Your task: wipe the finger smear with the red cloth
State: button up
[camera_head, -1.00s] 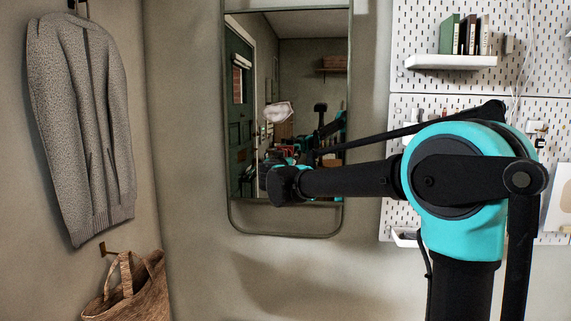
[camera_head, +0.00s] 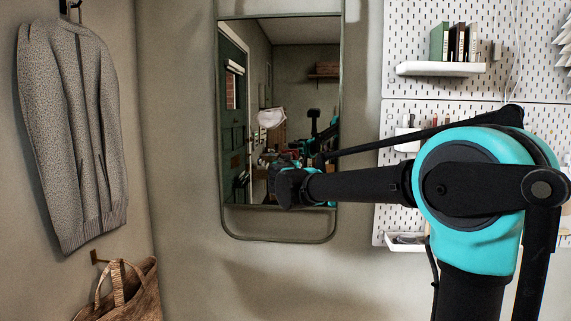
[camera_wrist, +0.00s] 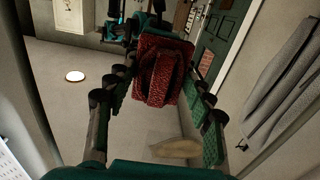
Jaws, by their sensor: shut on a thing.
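The red cloth (camera_wrist: 160,72) is bunched between the fingers of my gripper (camera_wrist: 163,95) in the wrist view. The fingers are shut on it. In the head view my gripper (camera_head: 284,187) is in front of the lower left part of the wall mirror (camera_head: 229,225), and the cloth cannot be made out there. A pale whitish patch, which looks like the smear (camera_head: 271,117), shows on the mirror above and slightly left of my gripper. It also appears as a tan patch in the wrist view (camera_wrist: 178,148), apart from the cloth. Contact between cloth and glass cannot be told.
A grey jacket (camera_head: 75,140) and a woven bag (camera_head: 133,292) hang on the left wall. A pegboard (camera_head: 400,85) with a book shelf (camera_head: 440,69) is right of the mirror. The mirror reflects a green door (camera_head: 232,120). Bare wall lies left of the mirror.

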jog(key=shift+s+d, duration=0.2)
jog(key=shift+d, duration=3.4)
jog(key=shift+w, duration=0.1)
jog(key=shift+a, duration=0.15)
jog(key=shift+w+a, duration=0.2)
jog(key=shift+a, duration=1.65)
jog(key=shift+c, duration=0.5)
jog(key=shift+a, duration=3.75)
jog(key=shift+s+a, duration=0.1)
jog(key=shift+s, duration=2.95)
